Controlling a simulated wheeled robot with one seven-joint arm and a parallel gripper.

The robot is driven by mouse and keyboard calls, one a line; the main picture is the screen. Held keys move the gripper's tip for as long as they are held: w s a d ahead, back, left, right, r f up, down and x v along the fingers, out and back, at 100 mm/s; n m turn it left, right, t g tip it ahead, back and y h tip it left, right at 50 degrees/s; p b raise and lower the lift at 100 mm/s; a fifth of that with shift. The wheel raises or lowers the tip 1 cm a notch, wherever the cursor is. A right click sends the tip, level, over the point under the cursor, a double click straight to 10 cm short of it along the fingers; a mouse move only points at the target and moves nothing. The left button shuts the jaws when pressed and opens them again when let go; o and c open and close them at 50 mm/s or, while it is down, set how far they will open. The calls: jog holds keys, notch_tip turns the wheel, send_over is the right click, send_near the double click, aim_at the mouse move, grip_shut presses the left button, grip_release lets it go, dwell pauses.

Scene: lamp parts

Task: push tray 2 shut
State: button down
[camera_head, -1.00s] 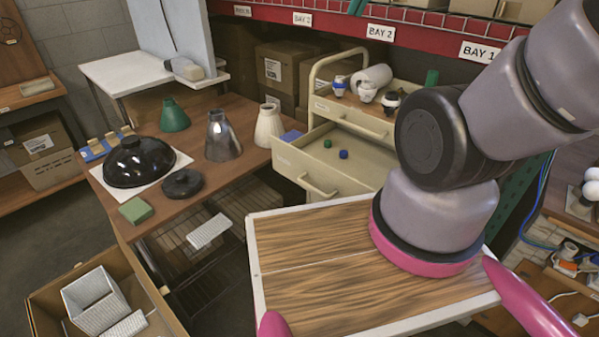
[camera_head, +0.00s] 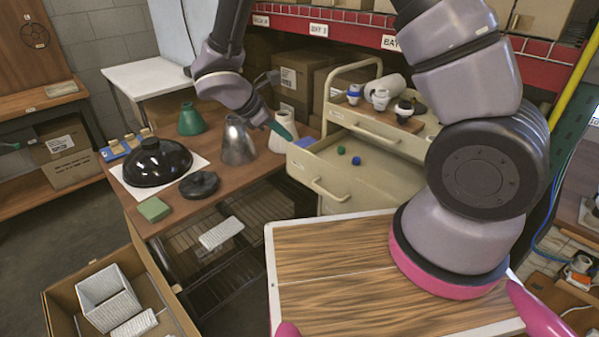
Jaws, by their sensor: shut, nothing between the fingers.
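A cream drawer cart stands at centre right, with one drawer (camera_head: 326,189) pulled well out toward the left front. I take this drawer for tray 2, but its label is too small to read. A green knob (camera_head: 341,150) and a blue knob (camera_head: 356,161) lie inside it. The upper drawer (camera_head: 362,133) above it looks shut. My gripper (camera_head: 284,131) points down and right from the wrist, its teal fingers together and empty.
The brown table (camera_head: 215,205) to the left holds a black dome (camera_head: 157,162), a silver cone (camera_head: 238,142), a white cone (camera_head: 282,133) and a green block (camera_head: 154,209). Lamp sockets (camera_head: 380,99) stand on the cart. My wood-topped base fills the front.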

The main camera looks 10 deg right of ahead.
jog(key=s+a+f+n+t, duration=0.2)
jog(key=a+f+n, duration=0.3)
jog(key=f, duration=0.4)
send_near(305, 172)
jog(key=x, duration=0.5)
jog(key=shift+s+a+f, duration=0.1)
jog(key=shift+a+f, duration=0.1)
jog(key=shift+f, duration=0.4)
jog(key=shift+w+d, duration=0.3)
jog(key=shift+d, duration=0.05)
jog(key=shift+d, duration=0.1)
jog(key=w+d, duration=0.4)
jog(key=d, duration=0.1)
jog(key=w+d, duration=0.3)
jog(key=d, duration=0.2)
jog(key=w+d, duration=0.4)
jog(key=d, duration=0.2)
jog(key=shift+w+d, duration=0.1)
jog(key=shift+w, duration=0.25)
jog(key=shift+w+d+r, duration=0.1)
jog(key=shift+w+d, duration=0.05)
jog(key=shift+d, duration=0.1)
jog(key=shift+d, duration=0.1)
